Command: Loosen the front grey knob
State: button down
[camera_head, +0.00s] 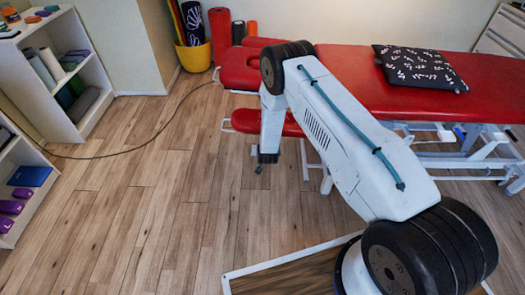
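The red treatment table (345,72) stands across the upper right, on a white metal frame (465,160). I cannot make out a front grey knob; my white arm crosses in front of the table and hides part of its frame. My gripper (261,168) points down beside the table's left end, near the lower red pad (246,121). Its fingers are small and dark, so I cannot tell whether they are open or shut, or whether they touch anything.
A patterned black cushion (419,68) lies on the table. A yellow bucket (194,57) with rolled mats stands by the wall. White shelves (59,125) line the left side. A thin cable (150,137) crosses the floor. The wooden floor (130,220) at lower left is clear.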

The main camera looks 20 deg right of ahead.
dwell(0.4)
jog(key=c, duration=1.4)
grip_release()
jog(key=v, duration=0.7)
jog(key=shift+s+a+r, duration=0.2)
jog(key=shift+s+r, duration=0.05)
jog(key=shift+s, duration=0.05)
